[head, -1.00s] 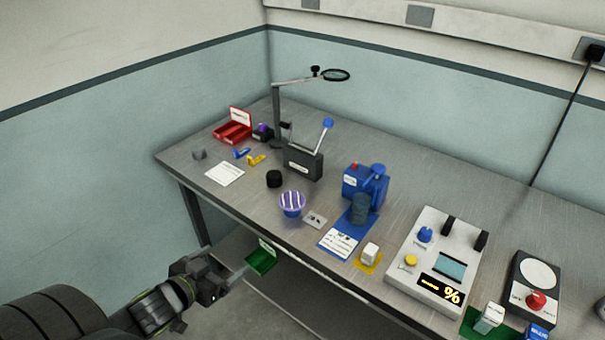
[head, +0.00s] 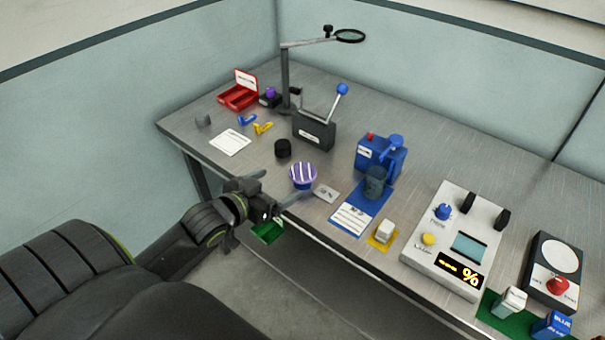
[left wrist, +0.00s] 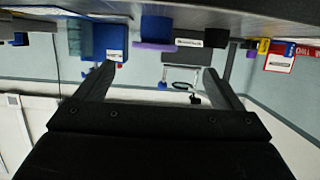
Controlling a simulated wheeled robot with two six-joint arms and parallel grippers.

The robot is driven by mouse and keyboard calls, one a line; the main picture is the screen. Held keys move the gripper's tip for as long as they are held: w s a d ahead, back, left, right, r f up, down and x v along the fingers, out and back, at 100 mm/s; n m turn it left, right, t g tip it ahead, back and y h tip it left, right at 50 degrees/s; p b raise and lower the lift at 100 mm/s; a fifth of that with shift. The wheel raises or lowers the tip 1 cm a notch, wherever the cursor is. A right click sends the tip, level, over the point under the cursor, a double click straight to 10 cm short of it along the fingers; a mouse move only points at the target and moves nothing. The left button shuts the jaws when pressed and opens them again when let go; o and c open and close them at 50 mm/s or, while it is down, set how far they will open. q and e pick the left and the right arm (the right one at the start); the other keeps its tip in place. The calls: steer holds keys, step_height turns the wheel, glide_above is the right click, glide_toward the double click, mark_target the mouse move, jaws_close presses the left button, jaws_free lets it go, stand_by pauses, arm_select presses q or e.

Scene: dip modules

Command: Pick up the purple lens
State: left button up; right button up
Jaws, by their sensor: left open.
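A small purple piece, apparently the purple lens (head: 270,92), sits on a dark block beside the red box at the back left of the table. A round purple-and-white striped object (head: 303,176) sits near the table's front edge; I cannot tell what it is. My left gripper (head: 277,188) is open and empty at the front edge, just left of the striped object and apart from it. In the left wrist view its two fingers (left wrist: 160,90) are spread with nothing between them, and the scene appears upside down. My right gripper is not in view.
A red open box (head: 238,97), a white card (head: 230,142), a black lever device (head: 314,131) and a black cylinder (head: 283,149) stand nearby. A magnifier on a stand (head: 285,80) rises behind. A blue device (head: 379,160) and grey console (head: 450,240) are right. A green tray (head: 268,232) is below the edge.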

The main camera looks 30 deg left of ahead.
mark_target(303, 171)
arm_select(q)
steer(key=x, duration=0.2)
steer(key=shift+w, duration=0.3)
steer(key=shift+d+p+x, duration=0.2)
steer(key=shift+x, duration=1.1)
steer(key=shift+d+p+x, duration=0.2)
steer(key=shift+x, duration=1.15)
steer(key=shift+s, duration=0.1)
steer(key=shift+r, duration=0.1)
steer(key=c, duration=1.1)
steer(key=shift+o, duration=0.2)
